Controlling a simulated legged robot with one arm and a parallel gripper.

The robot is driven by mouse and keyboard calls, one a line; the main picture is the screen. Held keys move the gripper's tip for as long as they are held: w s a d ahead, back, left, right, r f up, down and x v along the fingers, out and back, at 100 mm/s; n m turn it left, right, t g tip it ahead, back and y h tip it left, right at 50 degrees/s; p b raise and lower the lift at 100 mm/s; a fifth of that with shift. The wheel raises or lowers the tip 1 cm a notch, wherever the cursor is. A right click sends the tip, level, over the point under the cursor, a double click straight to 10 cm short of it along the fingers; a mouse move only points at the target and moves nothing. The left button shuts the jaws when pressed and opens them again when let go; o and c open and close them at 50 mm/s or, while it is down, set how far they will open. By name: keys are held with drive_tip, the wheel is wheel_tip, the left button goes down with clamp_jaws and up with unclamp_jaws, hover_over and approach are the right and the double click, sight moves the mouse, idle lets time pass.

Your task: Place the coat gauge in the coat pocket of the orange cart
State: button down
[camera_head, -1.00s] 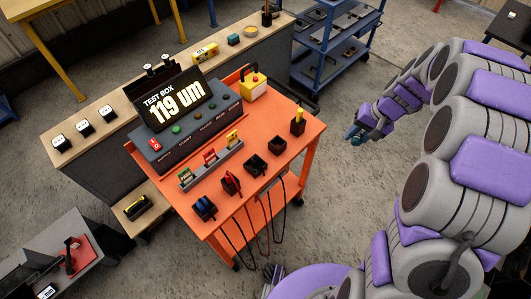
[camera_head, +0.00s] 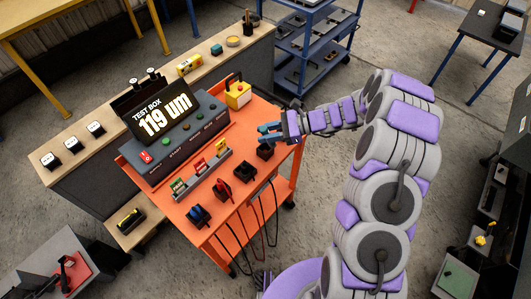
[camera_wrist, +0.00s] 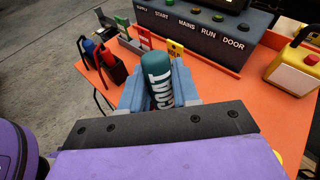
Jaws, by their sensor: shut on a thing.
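The coat gauge is a dark teal cylinder marked COAT in the wrist view (camera_wrist: 160,82). My gripper (camera_wrist: 160,92) is shut on it, with a blue-grey finger on each side. In the head view my gripper (camera_head: 272,132) is over the right part of the orange cart's top (camera_head: 240,140). Just below it is a dark open pocket (camera_head: 265,151). Another open dark pocket (camera_head: 245,170) is to its left. Two more pockets hold a red tool (camera_head: 222,188) and a blue tool (camera_head: 198,214). No pocket label is readable, so I cannot tell which is the coat pocket.
The test box (camera_head: 165,122) reads 119 um at the cart's back. A rack of green, red and yellow tags (camera_head: 202,172) stands before it. A yellow box with a handle (camera_head: 238,92) is at the back right. Cables hang from the front edge. A blue shelf cart (camera_head: 312,50) stands behind.

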drive_tip(key=w+f+m+t+y, duration=0.1)
drive_tip(key=f, duration=0.2)
drive_tip(key=w+f+m+t+y+b, duration=0.1)
drive_tip(key=f+m+t, duration=0.1)
drive_tip(key=f, duration=0.1)
drive_tip(key=w+f+m+t+y, duration=0.1)
drive_tip(key=f, duration=0.2)
drive_tip(key=shift+w+a+f+t, duration=0.25)
drive_tip(key=shift+w+t, duration=0.05)
drive_tip(key=c, duration=0.8)
unclamp_jaws()
drive_tip(key=shift+d, duration=0.1)
